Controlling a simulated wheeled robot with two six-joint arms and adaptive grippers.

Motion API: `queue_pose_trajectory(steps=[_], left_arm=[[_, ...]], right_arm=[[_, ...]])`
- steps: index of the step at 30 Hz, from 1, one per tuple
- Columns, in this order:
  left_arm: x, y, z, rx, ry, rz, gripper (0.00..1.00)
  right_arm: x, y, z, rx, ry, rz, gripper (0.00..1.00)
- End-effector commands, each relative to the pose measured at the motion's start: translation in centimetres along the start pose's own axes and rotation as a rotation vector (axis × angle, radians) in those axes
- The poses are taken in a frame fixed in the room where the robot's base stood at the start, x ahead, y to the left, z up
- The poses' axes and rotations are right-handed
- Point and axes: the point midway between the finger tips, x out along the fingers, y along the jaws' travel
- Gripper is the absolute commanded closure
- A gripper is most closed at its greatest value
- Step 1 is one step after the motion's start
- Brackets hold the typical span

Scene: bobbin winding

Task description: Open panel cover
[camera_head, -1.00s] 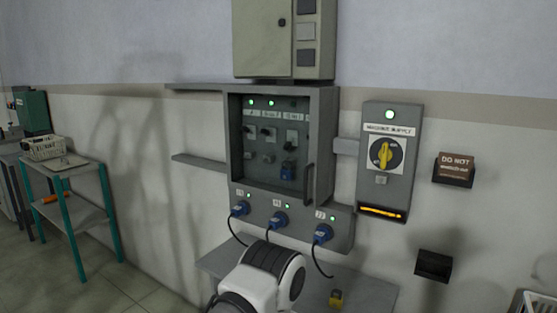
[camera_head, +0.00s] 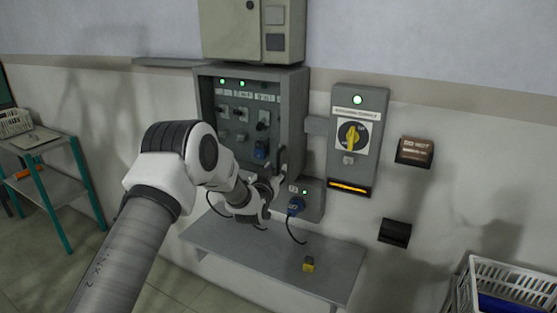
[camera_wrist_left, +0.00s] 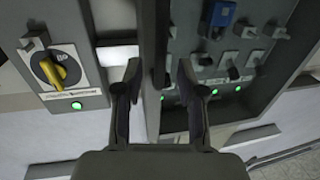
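The panel box (camera_head: 293,110) is a grey wall cabinet. Switches and green lamps show through its front, so the cover (camera_head: 240,120) seems see-through and shut. A dark upright handle (camera_head: 283,160) is at the cover's lower right edge. My left gripper (camera_head: 277,182) is at this handle, partly hidden by its own wrist. In the left wrist view, which looks turned over, the left gripper (camera_wrist_left: 160,72) is open, its two fingers on either side of the dark cabinet edge. I cannot tell whether they touch the handle. My right gripper is out of view.
A switch box (camera_head: 372,110) with a yellow rotary knob (camera_head: 352,136) hangs to the right. Blue plugs (camera_head: 296,206) with black cables sit under the panel. A grey shelf (camera_head: 320,262) below holds a small yellow block (camera_head: 308,264). A white basket (camera_head: 510,280) stands at lower right.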

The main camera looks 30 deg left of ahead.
Motion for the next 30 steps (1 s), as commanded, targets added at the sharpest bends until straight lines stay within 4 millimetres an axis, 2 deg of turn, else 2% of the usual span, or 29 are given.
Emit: queue_pose_trajectory(steps=[1,6,15,16,19,30], left_arm=[[1.0,0.0,-0.3,0.002,0.001,0.0,0.61],[3.3,0.1,-0.1,0.001,-0.001,0.001,0.61],[3.8,0.1,0.1,0.0,-0.002,0.001,0.61],[3.8,0.1,0.1,0.0,-0.002,0.001,0.64],[3.8,0.1,0.1,0.0,-0.002,0.001,1.0],[3.9,-0.2,0.2,0.0,-0.001,0.0,1.0]], right_arm=[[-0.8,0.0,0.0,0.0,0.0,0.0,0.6],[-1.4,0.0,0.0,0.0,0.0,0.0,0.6],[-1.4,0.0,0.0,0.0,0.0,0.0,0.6],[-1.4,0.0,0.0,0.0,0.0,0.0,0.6],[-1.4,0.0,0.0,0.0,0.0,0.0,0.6],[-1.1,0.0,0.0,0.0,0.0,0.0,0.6]])
